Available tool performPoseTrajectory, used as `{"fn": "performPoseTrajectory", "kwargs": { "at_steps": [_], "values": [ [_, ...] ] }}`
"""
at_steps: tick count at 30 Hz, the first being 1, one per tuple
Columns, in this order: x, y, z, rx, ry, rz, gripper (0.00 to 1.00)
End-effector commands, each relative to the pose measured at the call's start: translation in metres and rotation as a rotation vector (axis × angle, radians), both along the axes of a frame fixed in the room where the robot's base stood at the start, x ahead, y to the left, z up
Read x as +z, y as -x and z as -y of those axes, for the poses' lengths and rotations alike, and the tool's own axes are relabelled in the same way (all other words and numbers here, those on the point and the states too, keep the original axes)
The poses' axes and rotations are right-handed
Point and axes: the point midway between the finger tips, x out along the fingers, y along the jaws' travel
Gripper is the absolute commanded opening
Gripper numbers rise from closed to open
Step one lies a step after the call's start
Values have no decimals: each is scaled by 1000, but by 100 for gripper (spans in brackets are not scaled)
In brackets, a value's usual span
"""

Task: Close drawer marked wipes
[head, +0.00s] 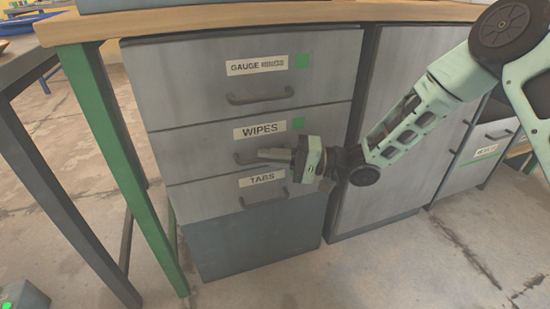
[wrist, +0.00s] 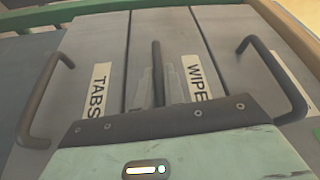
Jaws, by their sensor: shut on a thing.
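The wipes drawer (head: 215,139) is the middle grey front of the cabinet, with a "WIPES" label and a green square; the label also shows in the wrist view (wrist: 197,78). My gripper (head: 262,154) is in front of this drawer. In the wrist view its fingers (wrist: 157,88) are closed around the dark bar handle of the wipes drawer (wrist: 157,60). In the head view the handle's left end (head: 241,158) shows and my gripper hides the rest. The wipes front looks about flush with its neighbours; I cannot tell a small gap.
The gauge rings drawer (head: 190,80) is above and the tabs drawer (head: 205,201) below, each with a bar handle. A green table leg (head: 125,160) stands close on the left. A tall grey cabinet door (head: 365,200) is to the right, partly behind my arm. Concrete floor lies in front.

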Motion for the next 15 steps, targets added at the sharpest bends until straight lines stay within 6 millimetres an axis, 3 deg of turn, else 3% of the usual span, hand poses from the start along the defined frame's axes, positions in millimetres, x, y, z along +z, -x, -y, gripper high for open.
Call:
{"fn": "performPoseTrajectory", "kwargs": {
  "at_steps": [10, 11, 12, 15],
  "values": [
    [0, -7, -1, -7, 1, 0, 0],
    [0, -7, -1, -7, 1, 0, 19],
    [0, -7, -1, -7, 1, 1, 30],
    [0, -6, -1, -5, 0, 1, 32]
  ]
}}
